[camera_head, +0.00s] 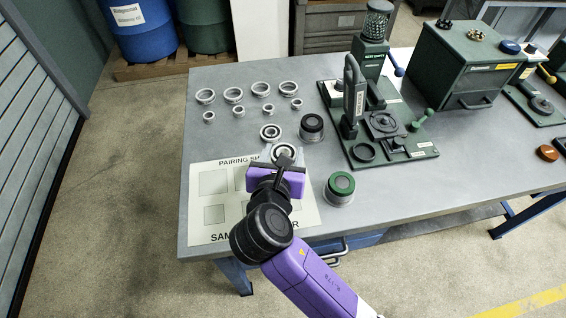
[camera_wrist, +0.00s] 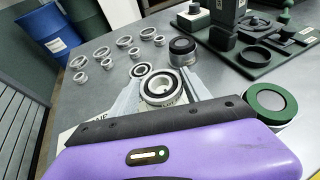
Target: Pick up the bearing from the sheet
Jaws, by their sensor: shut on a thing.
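The bearing (camera_head: 284,150) is a steel ring with a dark inner band, at the top edge of the white pairing sheet (camera_head: 305,208). In the wrist view the bearing (camera_wrist: 162,87) sits between the two fingers of my gripper (camera_wrist: 160,94), which is shut on it. My gripper (camera_head: 281,158) covers part of the sheet in the head view. I cannot tell whether the bearing touches the sheet or is raised. The sheet has printed squares, and those I can see look empty.
Several loose rings (camera_head: 233,95) and another bearing (camera_head: 270,132) lie behind. A black-topped cup (camera_head: 312,127) and a green-topped cup (camera_head: 341,187) stand close on the right. A green press fixture (camera_head: 400,150) stands further right. The table's left edge is near the sheet.

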